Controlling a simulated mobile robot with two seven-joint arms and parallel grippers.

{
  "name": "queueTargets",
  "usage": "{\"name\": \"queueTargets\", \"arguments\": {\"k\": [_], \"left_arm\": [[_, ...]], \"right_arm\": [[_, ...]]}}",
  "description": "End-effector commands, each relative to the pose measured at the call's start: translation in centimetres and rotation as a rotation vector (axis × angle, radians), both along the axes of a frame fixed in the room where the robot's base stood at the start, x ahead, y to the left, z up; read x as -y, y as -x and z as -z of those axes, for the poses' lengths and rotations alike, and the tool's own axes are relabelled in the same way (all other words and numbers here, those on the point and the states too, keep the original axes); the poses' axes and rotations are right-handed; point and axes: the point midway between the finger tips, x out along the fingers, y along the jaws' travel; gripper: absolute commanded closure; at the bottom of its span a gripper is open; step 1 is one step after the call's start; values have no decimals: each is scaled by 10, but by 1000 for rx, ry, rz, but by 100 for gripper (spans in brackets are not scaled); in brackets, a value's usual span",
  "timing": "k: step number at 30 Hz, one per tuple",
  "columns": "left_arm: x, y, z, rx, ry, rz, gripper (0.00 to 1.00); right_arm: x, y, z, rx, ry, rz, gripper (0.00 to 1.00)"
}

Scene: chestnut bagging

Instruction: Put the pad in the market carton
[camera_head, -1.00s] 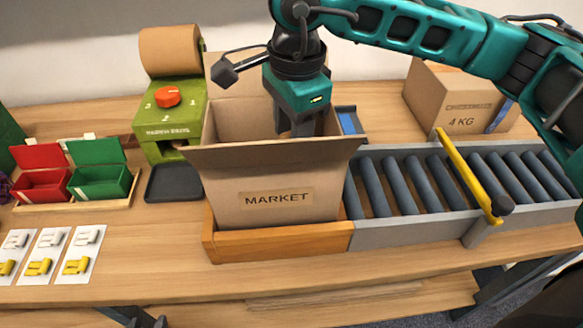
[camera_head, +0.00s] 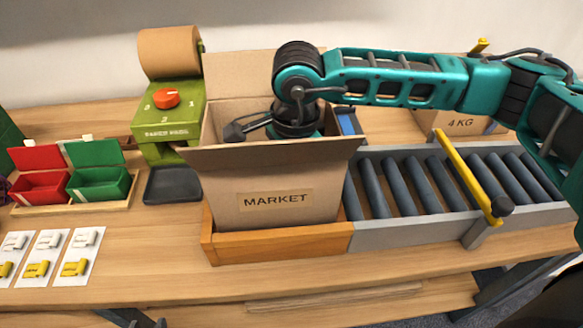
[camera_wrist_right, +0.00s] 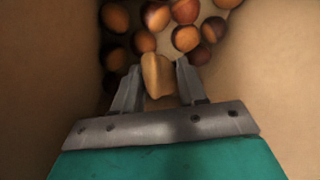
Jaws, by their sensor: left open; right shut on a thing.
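The market carton (camera_head: 270,190) is an open brown box labelled MARKET, standing in a wooden tray. My right arm reaches down into it, and the carton's front wall hides my right gripper in the head view. In the right wrist view my right gripper (camera_wrist_right: 158,82) is shut on a small tan-brown pad (camera_wrist_right: 157,75). It holds the pad between the carton walls, above several round chestnuts (camera_wrist_right: 186,38) at the bottom. I cannot tell whether the pad touches them. My left gripper (camera_head: 145,321) is open at the bottom edge of the head view, barely showing.
A green paper dispenser (camera_head: 170,125) with a brown roll stands left of the carton.

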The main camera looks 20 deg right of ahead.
Motion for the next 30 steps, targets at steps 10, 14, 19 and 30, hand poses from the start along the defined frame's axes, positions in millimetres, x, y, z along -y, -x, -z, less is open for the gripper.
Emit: {"name": "queueTargets", "arguments": {"k": [10, 14, 19, 30], "left_arm": [[0, 0, 2, 1, 0, 0, 57], [0, 0, 2, 1, 0, 0, 57], [0, 0, -2, 2, 0, 0, 57], [0, -1, -1, 3, 1, 0, 57]], "right_arm": [[0, 0, 1, 0, 0, 0, 33], [0, 0, 1, 0, 0, 0, 33], [0, 0, -2, 0, 0, 0, 33], [0, 4, -70, 6, -2, -2, 33]]}}
